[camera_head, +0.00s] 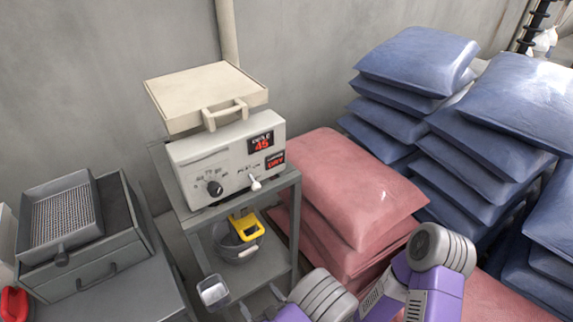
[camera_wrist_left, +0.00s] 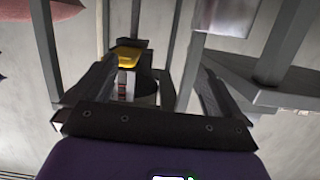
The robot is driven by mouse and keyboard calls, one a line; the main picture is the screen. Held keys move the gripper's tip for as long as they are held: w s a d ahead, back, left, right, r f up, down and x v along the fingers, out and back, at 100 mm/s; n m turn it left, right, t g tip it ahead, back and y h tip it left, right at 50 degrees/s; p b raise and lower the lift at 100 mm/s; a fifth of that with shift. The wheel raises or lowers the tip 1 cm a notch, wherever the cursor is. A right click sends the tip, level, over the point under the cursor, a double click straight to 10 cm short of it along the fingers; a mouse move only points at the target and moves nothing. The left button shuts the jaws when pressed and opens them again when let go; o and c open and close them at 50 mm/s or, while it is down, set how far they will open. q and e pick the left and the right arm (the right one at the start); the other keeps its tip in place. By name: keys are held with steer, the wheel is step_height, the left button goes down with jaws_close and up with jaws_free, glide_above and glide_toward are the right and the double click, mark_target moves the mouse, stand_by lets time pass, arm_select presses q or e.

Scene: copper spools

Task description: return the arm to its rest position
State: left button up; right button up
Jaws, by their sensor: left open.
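My left arm (camera_head: 425,275), purple with grey joints, enters the head view at the bottom. My left gripper (camera_head: 260,305) shows only partly at the bottom edge, in front of the cart. In the left wrist view the dark fingers of my left gripper (camera_wrist_left: 152,88) are spread apart, with nothing held between them. A dark grey bucket with a yellow grip (camera_head: 243,226) stands on the cart's lower shelf. In the left wrist view the yellow grip (camera_wrist_left: 127,57) appears beyond the fingers, apart from them. My right gripper is not in view.
A grey metal cart (camera_head: 292,215) carries a white control box (camera_head: 205,165) with a beige lidded top (camera_head: 180,95). A small metal cup (camera_head: 213,291) is near the gripper. Pink sacks (camera_head: 340,185) and blue sacks (camera_head: 415,60) are stacked right. A drawer unit (camera_head: 95,275) stands left.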

arm_select(q)
step_height(320, 180, down, 7)
steer(key=a+g+h, duration=0.2)
steer(key=g+h, duration=0.1)
steer(key=g, duration=0.2)
steer(key=s+f+m+g+h, duration=0.1)
steer(key=s+m+g+h, duration=0.2)
steer(key=s+g+h, duration=0.4)
steer(key=s+h, duration=0.2)
steer(key=s, duration=0.2)
steer(key=shift+s+m+h, duration=0.2)
steer(key=shift+m+h, duration=0.1)
steer(key=shift+m, duration=0.1)
steer(key=shift+d+f, duration=0.1)
stand_by(5.6)
